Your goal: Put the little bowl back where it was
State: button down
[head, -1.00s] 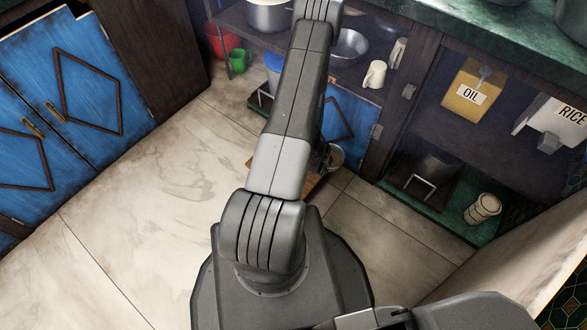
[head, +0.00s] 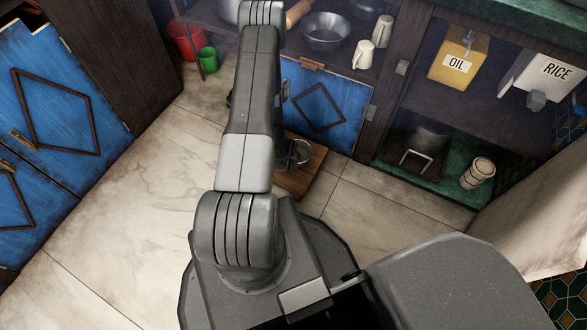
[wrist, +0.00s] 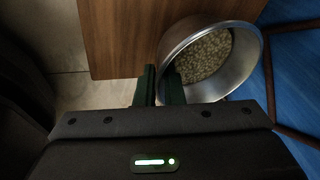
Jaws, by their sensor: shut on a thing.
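The little bowl is a round metal bowl (wrist: 243,72) with pale grains in it. In the wrist view, my gripper (wrist: 159,84) is shut on its near left rim, with one dark finger outside and one inside. The bowl overlaps the right part of a brown wooden board (wrist: 130,45); I cannot tell whether it touches it. In the head view, the bowl (head: 299,152) shows just right of my arm, over the board (head: 301,183). My gripper is mostly hidden behind my arm there.
A blue cabinet door (head: 325,108) stands close behind the board. A larger metal bowl (head: 326,32) and white mugs (head: 363,54) are on the shelf above. Oil (head: 457,58) and rice (head: 545,75) containers are at right. Pale floor tiles (head: 140,215) are clear at left.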

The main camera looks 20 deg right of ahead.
jog(key=shift+f+b, duration=0.55)
jog(key=shift+f, duration=1.2)
jog(key=shift+f, duration=0.15)
jog(key=c, duration=1.5)
grip_release()
jog(key=shift+c, duration=0.2)
jog(key=p+v, duration=0.3)
jog(key=v, duration=0.9)
jog(key=shift+p, duration=0.3)
